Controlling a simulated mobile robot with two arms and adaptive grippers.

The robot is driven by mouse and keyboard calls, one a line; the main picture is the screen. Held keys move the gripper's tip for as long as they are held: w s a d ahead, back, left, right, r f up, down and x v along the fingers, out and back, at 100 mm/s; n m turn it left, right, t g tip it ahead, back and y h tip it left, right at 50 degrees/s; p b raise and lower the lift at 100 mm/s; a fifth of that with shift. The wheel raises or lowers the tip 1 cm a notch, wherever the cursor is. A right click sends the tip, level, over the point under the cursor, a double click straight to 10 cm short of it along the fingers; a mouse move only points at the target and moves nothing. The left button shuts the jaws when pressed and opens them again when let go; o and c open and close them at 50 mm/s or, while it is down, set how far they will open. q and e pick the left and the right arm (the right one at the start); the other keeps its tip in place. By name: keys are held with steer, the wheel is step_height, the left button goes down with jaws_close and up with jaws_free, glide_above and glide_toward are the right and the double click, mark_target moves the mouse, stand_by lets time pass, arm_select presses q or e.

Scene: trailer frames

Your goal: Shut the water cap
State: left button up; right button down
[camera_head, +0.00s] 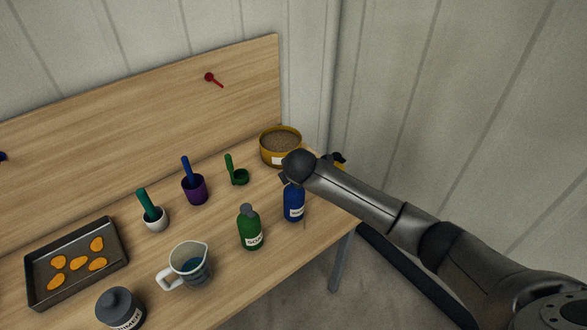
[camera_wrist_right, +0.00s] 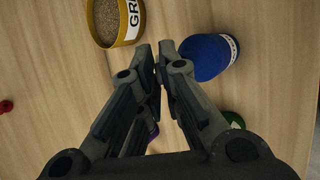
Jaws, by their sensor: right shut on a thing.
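A blue bottle (camera_head: 294,204) with a white label stands upright near the right edge of the table; I take it as the water bottle. It also shows in the right wrist view (camera_wrist_right: 205,60), beside and partly behind a finger. My right gripper (camera_wrist_right: 156,52) is over the table close to the bottle's top, its fingertips nearly together. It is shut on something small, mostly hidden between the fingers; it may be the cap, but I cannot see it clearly. My left gripper is not in view.
A green soap bottle (camera_head: 250,230) stands left of the blue bottle. A yellow grain bowl (camera_head: 267,151) is behind it. A green scoop (camera_head: 240,178), purple cup (camera_head: 196,193), measuring jug (camera_head: 205,252), white mortar (camera_head: 158,223), grey jar (camera_head: 113,312) and tray (camera_head: 123,262) stand further left.

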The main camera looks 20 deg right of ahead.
steer(key=shift+s+d+f+t+b, duration=0.15)
steer(key=shift+s+f+t+b, duration=0.2)
steer(key=shift+f+t, duration=0.15)
steer(key=f+m+t+b, duration=0.1)
steer(key=t+b, duration=0.2)
steer(key=b, duration=0.4)
steer(key=s+f+m+t+b, duration=0.1)
steer(key=t+b, duration=0.2)
steer(key=b, duration=0.3)
steer(key=s+f+m+t+y+b, duration=0.1)
steer(key=f+t+b, duration=0.1)
steer(key=b, duration=0.5)
steer(key=shift+s+d+f+t+b, duration=0.15)
steer(key=shift+d+t+b, duration=0.2)
steer(key=shift+t, duration=0.25)
steer(key=c, duration=1.6)
jaws_free()
steer(key=s, duration=1.2)
steer(key=shift+a, duration=0.2)
